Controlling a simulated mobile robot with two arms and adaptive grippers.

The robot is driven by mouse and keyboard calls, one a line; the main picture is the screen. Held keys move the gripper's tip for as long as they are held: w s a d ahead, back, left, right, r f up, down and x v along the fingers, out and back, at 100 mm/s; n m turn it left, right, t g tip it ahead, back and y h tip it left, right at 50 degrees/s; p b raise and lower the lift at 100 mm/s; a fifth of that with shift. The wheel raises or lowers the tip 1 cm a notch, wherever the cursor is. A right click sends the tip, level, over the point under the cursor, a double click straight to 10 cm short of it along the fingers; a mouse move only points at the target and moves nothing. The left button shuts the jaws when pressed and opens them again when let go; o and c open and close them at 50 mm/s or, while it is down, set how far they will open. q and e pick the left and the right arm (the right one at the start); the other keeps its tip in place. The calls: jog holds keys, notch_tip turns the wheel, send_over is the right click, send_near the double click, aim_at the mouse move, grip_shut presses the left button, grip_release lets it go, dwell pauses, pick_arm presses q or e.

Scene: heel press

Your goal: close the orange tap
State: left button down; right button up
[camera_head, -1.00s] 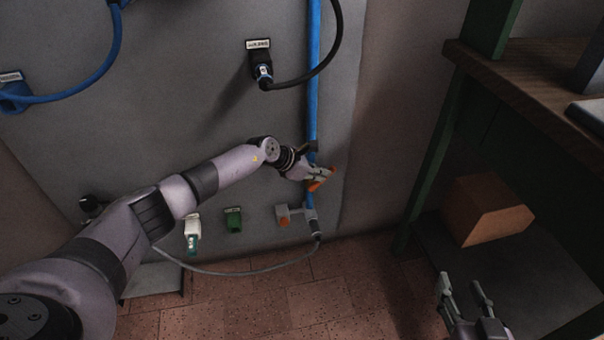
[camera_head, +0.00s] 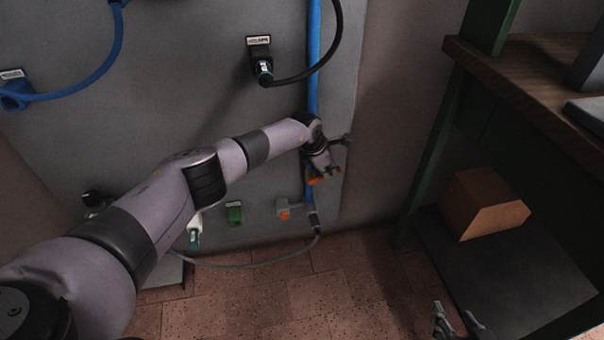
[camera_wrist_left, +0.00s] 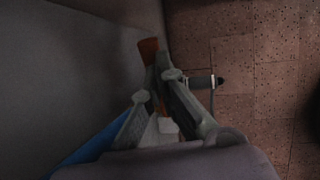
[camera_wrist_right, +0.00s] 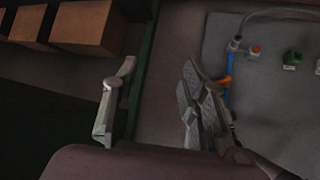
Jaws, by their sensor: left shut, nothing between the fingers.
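The orange tap handle (camera_head: 315,178) is on the blue vertical pipe (camera_head: 309,193), low on the grey wall panel. My left gripper (camera_head: 332,173) is shut and empty, right beside the handle and partly over it. In the left wrist view the orange handle (camera_wrist_left: 149,50) shows behind the closed fingers (camera_wrist_left: 157,75); whether they touch it I cannot tell. The handle also shows in the right wrist view (camera_wrist_right: 226,80). My right gripper (camera_head: 457,322) is open and empty at the bottom edge, away from the tap.
A small fitting with an orange knob (camera_head: 284,213) sits just below, with a grey hose (camera_head: 262,268) running left. A green socket (camera_head: 234,213) is nearby. A black cable (camera_head: 300,77) hangs above. A shelf with a cardboard box (camera_head: 484,204) stands at right. The floor between is clear.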

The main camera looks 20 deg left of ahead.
jog(key=w+a+r+t+y+b, duration=0.25)
jog(key=w+r+t, duration=0.45)
jog(key=r, duration=0.4)
pick_arm(q)
jog(key=shift+w+d+f+b, duration=0.3)
jog(key=shift+d+f+b, duration=0.15)
jog(key=shift+f+b, duration=0.2)
jog(key=shift+w+d+f+b, duration=0.25)
jog(key=shift+d+f+b, duration=0.15)
jog(key=shift+f+b, duration=0.25)
pick_arm(e)
jog(key=s+r+t+y, duration=0.1)
jog(key=s+r+t, duration=0.1)
jog(key=r, duration=0.3)
jog(key=s+a+r+t+y, duration=0.1)
jog(key=s+r+t, duration=0.1)
jog(key=r+t, duration=0.3)
jog(key=shift+s+a+r+n, duration=0.15)
jog(key=shift+s+r+n, duration=0.1)
jog(key=shift+r+n, duration=0.1)
